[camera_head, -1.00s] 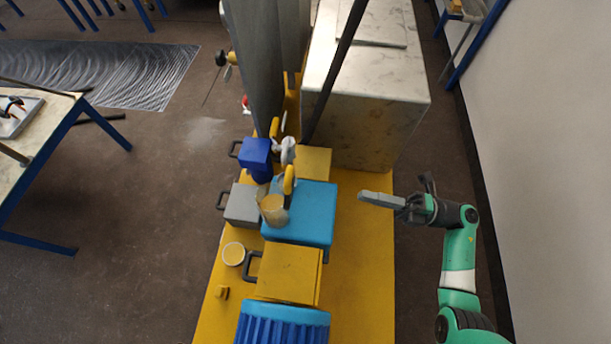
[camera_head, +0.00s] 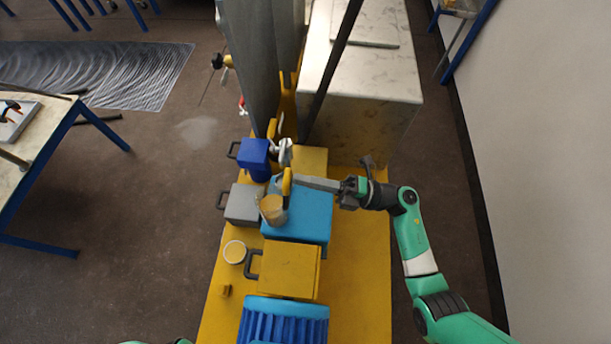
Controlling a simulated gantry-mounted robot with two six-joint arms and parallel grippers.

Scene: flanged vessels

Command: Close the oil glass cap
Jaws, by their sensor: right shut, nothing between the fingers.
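The oil glass (camera_head: 273,210) is a small tan cup beside the blue block of the pump. Its yellow cap (camera_head: 287,182) stands upright at the glass's back right edge, so the cap is open. My right gripper (camera_head: 298,181) is shut and empty. Its fingertips are right beside the cap, on the cap's right side; I cannot tell whether they touch it. My left gripper is out of view; only a bit of green arm shows at the bottom edge.
The blue block (camera_head: 312,215) lies under my right gripper. A dark blue box (camera_head: 254,155) and a white valve part (camera_head: 285,152) stand behind the glass. A grey block (camera_head: 242,204) is left of it, and a yellow box (camera_head: 288,268) is in front.

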